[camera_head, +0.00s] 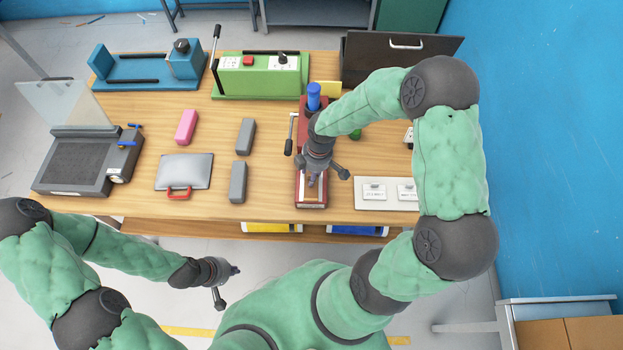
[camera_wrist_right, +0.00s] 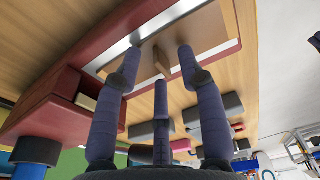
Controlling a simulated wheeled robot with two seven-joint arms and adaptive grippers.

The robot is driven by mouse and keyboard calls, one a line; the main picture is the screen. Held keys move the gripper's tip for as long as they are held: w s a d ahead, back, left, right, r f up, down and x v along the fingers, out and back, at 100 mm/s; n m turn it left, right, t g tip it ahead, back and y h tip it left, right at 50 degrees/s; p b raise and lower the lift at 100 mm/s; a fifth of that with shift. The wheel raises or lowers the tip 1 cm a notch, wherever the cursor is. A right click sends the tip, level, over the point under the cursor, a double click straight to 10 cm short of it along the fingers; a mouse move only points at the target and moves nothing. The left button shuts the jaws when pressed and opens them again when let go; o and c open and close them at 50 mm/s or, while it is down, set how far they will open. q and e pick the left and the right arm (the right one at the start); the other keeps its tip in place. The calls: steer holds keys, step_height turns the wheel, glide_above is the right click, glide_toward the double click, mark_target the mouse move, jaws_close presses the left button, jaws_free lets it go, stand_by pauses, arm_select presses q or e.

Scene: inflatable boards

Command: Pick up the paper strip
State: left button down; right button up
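A long red device (camera_head: 313,201) lies lengthwise on the wooden table. In the right wrist view it has a pale metal bar (camera_wrist_right: 128,45) and a light brown surface. A small brown piece (camera_wrist_right: 162,62), possibly the paper strip, shows between the fingers; I cannot tell whether it is upright. My right gripper (camera_head: 313,180) is over the near end of the device, pointing down. In the wrist view its fingers (camera_wrist_right: 157,75) are apart with nothing clearly gripped. My left gripper (camera_head: 233,271) is in front of the table, away from everything; its fingers are too small to judge.
Left of the device are grey blocks (camera_head: 239,181), a pink block (camera_head: 187,127) and a grey plate with a red handle (camera_head: 190,168). A white card board (camera_head: 377,193) lies right. Green (camera_head: 250,75) and blue (camera_head: 140,72) machines stand at the back.

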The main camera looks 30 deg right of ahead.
steer(key=shift+c, duration=0.3)
jaws_close()
steer(key=shift+r, duration=0.1)
